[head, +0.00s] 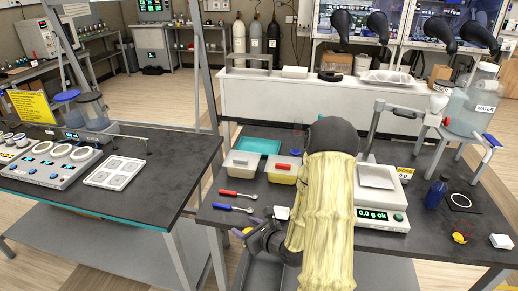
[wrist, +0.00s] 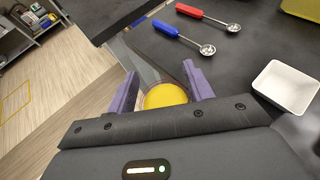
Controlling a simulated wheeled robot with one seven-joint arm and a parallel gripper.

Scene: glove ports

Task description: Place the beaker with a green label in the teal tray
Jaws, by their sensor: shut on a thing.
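The teal tray (head: 259,146) lies at the back left of the near dark table in the head view, and its visible floor looks empty. My gripper (head: 247,232) is low at the table's front left edge. In the wrist view its purple fingers (wrist: 165,92) are shut on a round yellow-topped thing (wrist: 166,96). This may be the beaker seen from above, but its sides are hidden and I see no green label. I make out no green-labelled beaker elsewhere.
A red scoop (head: 237,194), a blue scoop (head: 235,208) and a white dish (wrist: 285,87) lie near my gripper. Two tubs (head: 242,163) of yellowish content stand before the tray. A balance (head: 378,212) stands to the right, partly behind my sleeved arm.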

